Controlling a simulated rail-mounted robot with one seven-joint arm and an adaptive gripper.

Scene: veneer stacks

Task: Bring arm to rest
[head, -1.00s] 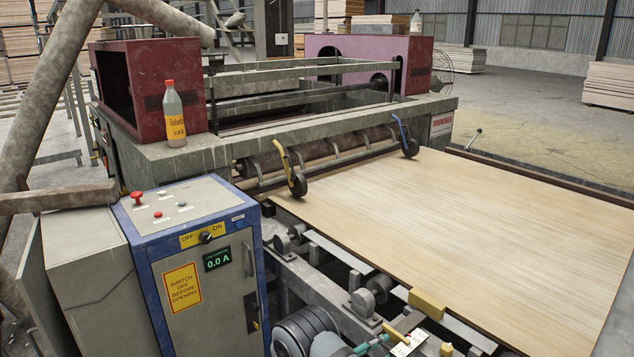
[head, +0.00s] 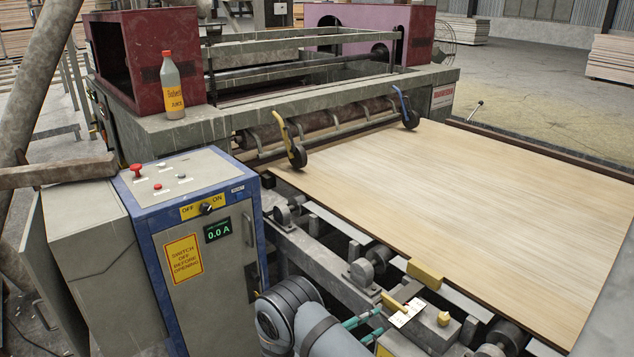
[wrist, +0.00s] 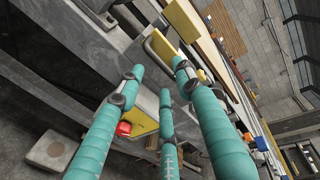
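My gripper (head: 377,322) is at the bottom of the head view, to the right of the control cabinet and beside the machine's side frame. Its teal fingers also show in the wrist view (wrist: 158,84). They stand apart with nothing held between them, so the gripper is open. Behind the fingers in the wrist view are a yellow plate with a red button (wrist: 124,128) and a yellow block. My grey arm comes up from the bottom edge of the head view; most of it is out of view.
The blue-edged control cabinet (head: 217,274) stands close to the left of my arm, its display reading 0.0 A. A veneer sheet (head: 480,195) lies on the machine bed to the right. A yellow lever and a small tag (head: 407,313) are close by my fingertips. A bottle (head: 171,88) stands on the machine.

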